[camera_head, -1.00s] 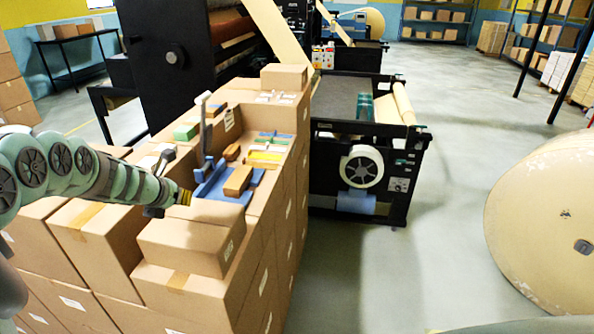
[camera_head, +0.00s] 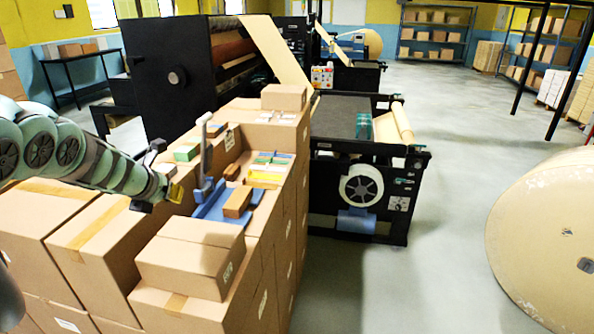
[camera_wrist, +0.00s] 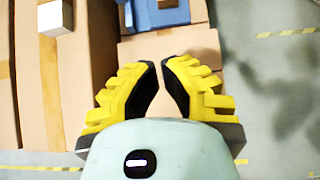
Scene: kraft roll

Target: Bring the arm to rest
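My gripper (camera_head: 178,193) hangs above the stacked cardboard boxes at the left of the head view, just left of the blue tray (camera_head: 212,213). In the wrist view its two yellow and black fingers (camera_wrist: 160,62) lean toward each other, with a narrow gap between the tips. I see nothing held between them; bare cardboard shows through the gap. My arm reaches in from the left edge of the head view.
A brown block (camera_head: 237,202) sits on the blue tray. A raised cardboard box (camera_head: 190,258) stands close below my gripper. A black roller machine (camera_head: 360,170) is beyond the stack. A large paper roll (camera_head: 545,230) stands at right; the floor between is clear.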

